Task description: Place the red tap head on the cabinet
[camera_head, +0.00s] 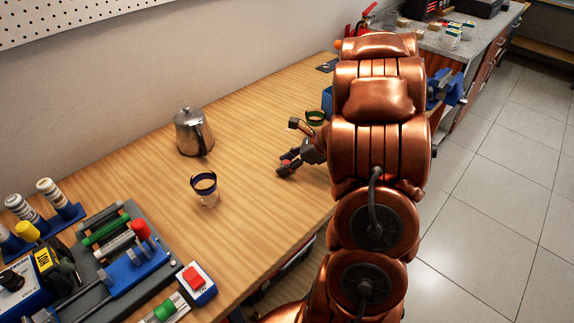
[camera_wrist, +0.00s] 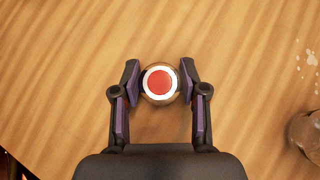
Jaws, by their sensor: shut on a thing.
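The red tap head (camera_wrist: 158,83) shows in the wrist view as a round piece with a red disc inside a white ring. My gripper (camera_wrist: 159,80) has its two fingers shut on its left and right sides, with wood grain below. In the head view my gripper (camera_head: 293,146) is low over the wooden workbench, left of my arm; the tap head is hard to make out there. A cabinet (camera_head: 487,65) with a grey top and brown fronts stands at the back right.
A metal kettle (camera_head: 193,133) and a blue-rimmed cup (camera_head: 205,190) stand on the workbench (camera_head: 255,120). Tools crowd the front left. A blue vise (camera_head: 447,90) and a fire extinguisher (camera_head: 361,22) are near the cabinet.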

